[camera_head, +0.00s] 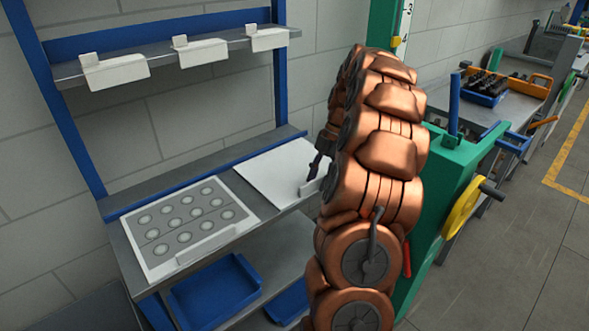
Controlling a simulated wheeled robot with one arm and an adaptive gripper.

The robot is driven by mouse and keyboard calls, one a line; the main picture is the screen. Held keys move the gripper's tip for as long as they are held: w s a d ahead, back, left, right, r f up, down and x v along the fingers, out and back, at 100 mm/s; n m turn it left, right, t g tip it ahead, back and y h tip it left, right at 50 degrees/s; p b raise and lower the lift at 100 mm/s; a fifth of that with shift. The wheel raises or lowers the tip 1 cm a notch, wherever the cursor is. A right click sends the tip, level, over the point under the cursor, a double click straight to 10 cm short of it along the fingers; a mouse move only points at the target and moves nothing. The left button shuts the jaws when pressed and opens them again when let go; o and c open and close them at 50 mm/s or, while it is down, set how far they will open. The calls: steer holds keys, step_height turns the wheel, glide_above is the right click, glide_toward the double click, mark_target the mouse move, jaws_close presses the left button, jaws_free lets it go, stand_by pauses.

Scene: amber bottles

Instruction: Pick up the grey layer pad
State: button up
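Two flat pads lie side by side on the grey workbench (120,212). The left one is a light grey pad (165,212) with several round marks in rows and a raised pale strip along its front edge. The right one is a plain, whiter pad (268,172) with a small upright pale tab (311,187) at its right front side. I cannot tell for certain which is the grey layer pad. My gripper (314,172) is small and dark at the right side of the plain pad, close to the tab. My arm partly hides it, so its opening and any contact are unclear.
A shelf (165,58) with several white holders hangs above the bench's back. Blue bins (213,290) sit below the bench. A green post (445,190) with a yellow wheel (462,213) stands on the right. Open floor lies at the far right.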

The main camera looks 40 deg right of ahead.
jaws_close()
steer(key=shift+r, duration=0.1)
stand_by(0.5)
steer(key=shift+w+r+b, duration=0.1)
steer(key=shift+r+b, duration=0.45)
steer(key=shift+r, duration=1.15)
steer(key=s+a+r+b, duration=0.1)
steer(key=s+a+b, duration=0.2)
steer(key=s+a, duration=0.7)
steer(key=shift+s+a+r+b, duration=0.3)
steer(key=shift+s+a, duration=0.1)
steer(key=shift+s, duration=0.6)
steer(key=shift+s+f, duration=0.1)
